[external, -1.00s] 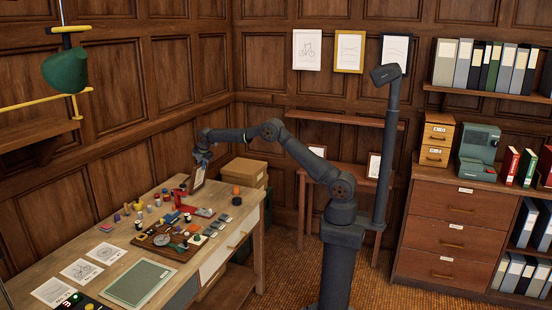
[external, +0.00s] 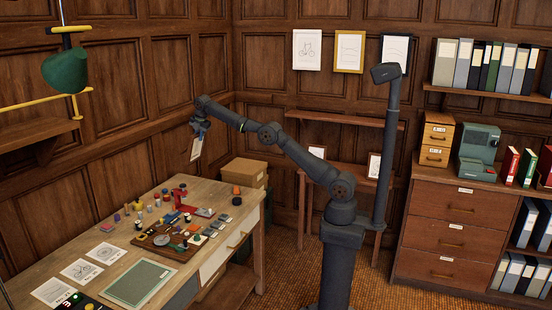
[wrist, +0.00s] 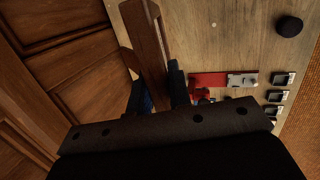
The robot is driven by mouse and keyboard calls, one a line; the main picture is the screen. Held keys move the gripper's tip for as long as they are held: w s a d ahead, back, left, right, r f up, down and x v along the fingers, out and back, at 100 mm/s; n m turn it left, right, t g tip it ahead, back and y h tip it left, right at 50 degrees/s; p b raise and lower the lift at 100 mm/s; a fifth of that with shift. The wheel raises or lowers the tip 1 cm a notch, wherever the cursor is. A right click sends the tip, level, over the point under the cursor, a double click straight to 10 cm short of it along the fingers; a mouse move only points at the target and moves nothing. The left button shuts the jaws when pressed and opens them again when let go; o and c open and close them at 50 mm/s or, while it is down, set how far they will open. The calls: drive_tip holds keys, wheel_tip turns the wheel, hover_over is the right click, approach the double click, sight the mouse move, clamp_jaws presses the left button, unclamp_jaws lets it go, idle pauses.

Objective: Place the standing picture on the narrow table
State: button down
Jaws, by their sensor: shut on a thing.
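My gripper (external: 201,126) is shut on a brown-framed standing picture (external: 196,149) and holds it in the air above the far part of the workbench. The picture hangs below the fingers, roughly upright and slightly tilted. In the wrist view, the picture's brown frame (wrist: 147,48) is seen nearly edge-on between the dark fingers; its face is hidden there. The narrow table (external: 302,208) stands against the back wall, to the right of my gripper and well apart from it. My arm covers part of its top.
Two framed pictures, left (external: 317,151) and right (external: 375,166), stand on the narrow table. A wooden rail (external: 345,118) runs above it. The workbench (external: 160,258) carries many small items. A cardboard box (external: 243,173) sits between them. A green lamp (external: 65,71) hangs at left.

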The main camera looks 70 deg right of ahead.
drive_tip(key=shift+s+r, duration=0.2)
drive_tip(key=shift+r, duration=0.1)
drive_tip(key=shift+s+m, duration=0.25)
drive_tip(key=shift+m, duration=0.15)
drive_tip(key=s+d+f+m+g+h, duration=0.1)
drive_tip(key=s+m+g, duration=0.1)
drive_tip(key=s+m, duration=0.6)
drive_tip(key=s+d+f+m+g, duration=0.2)
drive_tip(key=s+m, duration=0.7)
drive_tip(key=s, duration=0.9)
drive_tip(key=shift+s+f+g+h, duration=0.15)
drive_tip(key=shift+f+g+h, duration=0.15)
drive_tip(key=shift+g+h, duration=0.15)
drive_tip(key=shift+r, duration=0.1)
